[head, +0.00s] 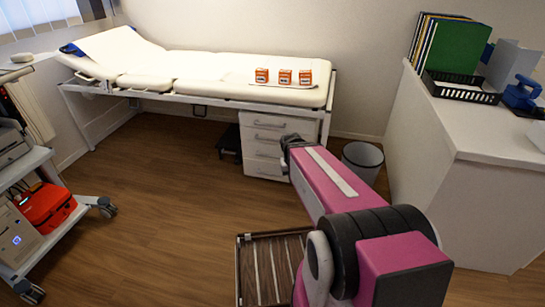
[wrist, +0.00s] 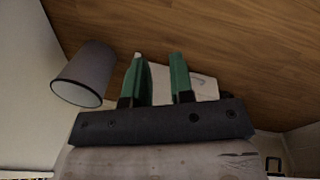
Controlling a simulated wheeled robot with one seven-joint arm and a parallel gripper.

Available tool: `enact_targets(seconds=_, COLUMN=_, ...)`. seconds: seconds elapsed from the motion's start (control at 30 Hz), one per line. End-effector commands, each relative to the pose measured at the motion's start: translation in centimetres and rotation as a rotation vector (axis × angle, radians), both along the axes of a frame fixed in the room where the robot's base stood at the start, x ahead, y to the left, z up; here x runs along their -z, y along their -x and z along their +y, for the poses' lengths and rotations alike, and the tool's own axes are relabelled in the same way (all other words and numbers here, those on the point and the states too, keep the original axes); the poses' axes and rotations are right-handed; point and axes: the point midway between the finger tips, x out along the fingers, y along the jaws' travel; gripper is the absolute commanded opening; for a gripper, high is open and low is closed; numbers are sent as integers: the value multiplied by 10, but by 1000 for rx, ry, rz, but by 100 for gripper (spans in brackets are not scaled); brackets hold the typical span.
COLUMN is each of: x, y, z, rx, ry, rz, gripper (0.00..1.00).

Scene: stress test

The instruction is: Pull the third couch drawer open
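The white drawer unit (head: 265,145) stands on the floor under the right end of the examination couch. Its stacked drawer fronts look closed in the head view. The third drawer front (head: 264,152) is partly beside my arm, which covers the unit's right side. In the wrist view, my gripper (wrist: 158,78) has two green fingers standing apart with a gap between them. Nothing shows gripped. In the head view the fingers are hidden.
The couch (head: 200,72) carries several small orange boxes (head: 284,76). A grey bin (head: 362,160) stands right of the drawers and also shows in the wrist view (wrist: 84,75). A white counter (head: 450,130) is at right, a trolley (head: 30,200) at left. Floor (head: 160,180) between is clear.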

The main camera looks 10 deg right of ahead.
Motion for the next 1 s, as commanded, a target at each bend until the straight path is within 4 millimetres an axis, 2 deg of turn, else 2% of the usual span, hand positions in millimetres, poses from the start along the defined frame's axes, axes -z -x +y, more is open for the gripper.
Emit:
enact_targets(seconds=0.03, x=14, y=-25, z=-3, rx=-15, ry=54, rz=-1, gripper=22)
enact_targets(seconds=0.2, x=57, y=-95, z=-13, rx=-87, ry=295, rz=-26, gripper=22)
enact_targets(seconds=0.43, x=116, y=-204, z=-7, rx=-240, ry=643, rz=-117, gripper=22)
enact_targets(seconds=0.57, x=150, y=-265, z=13, rx=-352, ry=824, rz=-193, gripper=22)
enact_targets(seconds=0.6, x=161, y=-284, z=21, rx=-390, ry=877, rz=-220, gripper=22)
enact_targets(seconds=0.73, x=195, y=-338, z=54, rx=-517, ry=1029, rz=-311, gripper=22)
enact_targets(seconds=0.8, x=211, y=-360, z=72, rx=-579, ry=1092, rz=-357, gripper=22)
enact_targets(seconds=0.9, x=228, y=-383, z=94, rx=-650, ry=1158, rz=-409, gripper=22)
enact_targets(seconds=1.0, x=238, y=-394, z=108, rx=-697, ry=1197, rz=-443, gripper=22)
